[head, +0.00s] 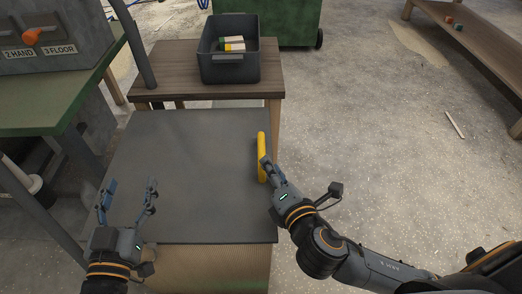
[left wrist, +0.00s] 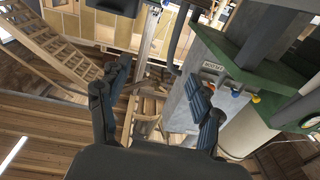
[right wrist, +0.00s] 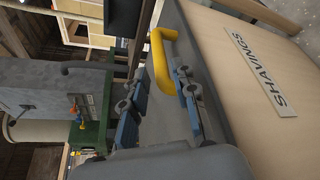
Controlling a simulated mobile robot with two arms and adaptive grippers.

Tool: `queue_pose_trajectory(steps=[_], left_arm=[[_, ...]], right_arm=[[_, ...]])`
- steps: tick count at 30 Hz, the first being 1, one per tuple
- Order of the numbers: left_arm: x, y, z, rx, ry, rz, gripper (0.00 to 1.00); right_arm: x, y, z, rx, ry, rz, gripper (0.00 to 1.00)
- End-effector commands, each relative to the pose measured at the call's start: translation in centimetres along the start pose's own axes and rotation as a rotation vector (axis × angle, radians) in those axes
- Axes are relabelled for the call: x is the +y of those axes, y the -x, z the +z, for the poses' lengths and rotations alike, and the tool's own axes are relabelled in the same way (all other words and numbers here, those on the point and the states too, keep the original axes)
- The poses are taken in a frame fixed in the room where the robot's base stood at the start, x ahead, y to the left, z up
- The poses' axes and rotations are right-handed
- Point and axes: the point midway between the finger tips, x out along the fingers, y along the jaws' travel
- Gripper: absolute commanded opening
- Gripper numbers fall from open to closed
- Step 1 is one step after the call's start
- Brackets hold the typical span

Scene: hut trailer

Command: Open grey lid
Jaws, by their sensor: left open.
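The grey lid (head: 190,190) is a flat dark panel, lying closed on a light wooden box; it also shows in the right wrist view (right wrist: 195,30). A yellow handle (head: 261,140) stands at its right edge and also shows in the right wrist view (right wrist: 163,60). My right gripper (head: 266,167) is at the handle's near part. In the right wrist view its fingers (right wrist: 160,93) are spread, with the handle just ahead, close to one finger; contact is unclear. My left gripper (head: 127,190) is open and empty above the lid's left part.
The box's side carries a SHAVINGS label (right wrist: 262,72). A black crate (head: 229,70) with small blocks stands on a wooden table (head: 165,75) behind the lid. A green-topped machine (head: 80,100) borders the left. Floor on the right is mostly clear.

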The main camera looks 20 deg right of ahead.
Motion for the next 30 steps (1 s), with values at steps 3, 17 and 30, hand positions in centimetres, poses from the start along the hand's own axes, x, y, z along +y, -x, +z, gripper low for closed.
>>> queue_pose_trajectory(steps=[3, 17, 30], left_arm=[[0.3, -0.1, -2.0, 0.124, 0.003, 0.007, 0.65], [1.0, 1.1, -7.4, 0.43, 0.013, 0.023, 0.65], [1.0, 1.2, -7.6, 0.443, 0.013, 0.023, 0.65]], right_arm=[[-0.1, -2.8, 0.0, -0.003, -0.001, 0.004, 0.28], [-0.1, -7.8, -0.1, 0.001, -0.001, 0.0, 0.28], [0.0, -7.9, -0.1, 0.001, -0.001, -0.001, 0.06]])
